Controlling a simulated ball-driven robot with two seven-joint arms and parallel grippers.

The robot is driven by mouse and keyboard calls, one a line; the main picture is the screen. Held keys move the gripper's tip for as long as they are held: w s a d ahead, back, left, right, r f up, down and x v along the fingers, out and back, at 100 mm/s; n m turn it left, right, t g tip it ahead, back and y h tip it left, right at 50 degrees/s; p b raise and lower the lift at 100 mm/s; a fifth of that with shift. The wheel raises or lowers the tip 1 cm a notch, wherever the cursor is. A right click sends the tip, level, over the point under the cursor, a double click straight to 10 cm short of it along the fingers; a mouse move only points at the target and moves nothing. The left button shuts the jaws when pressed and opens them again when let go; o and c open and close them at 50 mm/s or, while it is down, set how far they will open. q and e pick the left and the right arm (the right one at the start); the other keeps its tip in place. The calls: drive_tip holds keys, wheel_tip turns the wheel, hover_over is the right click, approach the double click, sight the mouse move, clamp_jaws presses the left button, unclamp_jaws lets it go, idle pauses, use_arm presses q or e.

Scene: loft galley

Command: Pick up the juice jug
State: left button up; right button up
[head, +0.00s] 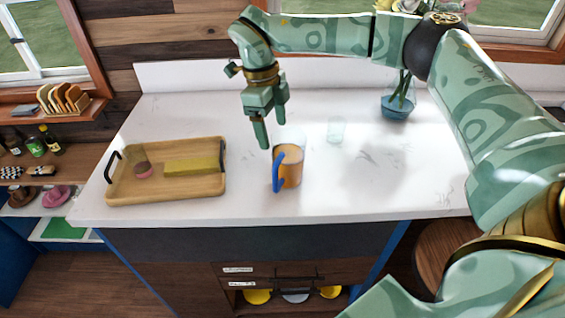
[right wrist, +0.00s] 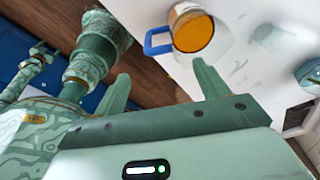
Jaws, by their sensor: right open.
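The juice jug (head: 291,172) is a clear jug with orange juice and a blue handle. It stands upright on the white counter, right of the wooden tray, with the handle towards the front left. In the right wrist view the jug (right wrist: 193,33) shows at the top, beyond the fingers. My right gripper (head: 271,130) is open and empty, pointing down above and just behind the jug's left side, apart from it. Its two fingers (right wrist: 162,85) also show in the right wrist view with nothing between them. My left gripper is not in the head view.
A wooden tray (head: 120,193) with a small pink item and a yellow block lies to the left. A clear glass (head: 336,130) stands behind and right of the jug. A blue-green vase (head: 397,106) with flowers is at the back right. The counter around the jug is clear.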

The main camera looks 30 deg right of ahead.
sight(278, 166)
drive_tip(key=f, duration=0.5)
drive_tip(key=shift+s+d+f, duration=0.25)
drive_tip(key=shift+s+f, duration=0.1)
drive_tip(key=shift+f, duration=0.6)
drive_tip(key=f, duration=0.5)
drive_tip(key=shift+s, duration=0.35)
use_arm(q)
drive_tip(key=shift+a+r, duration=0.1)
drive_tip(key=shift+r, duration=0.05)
use_arm(e)
drive_tip(key=c, duration=0.4)
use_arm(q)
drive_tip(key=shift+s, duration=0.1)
use_arm(e)
clamp_jaws()
drive_tip(key=shift+r, duration=0.1)
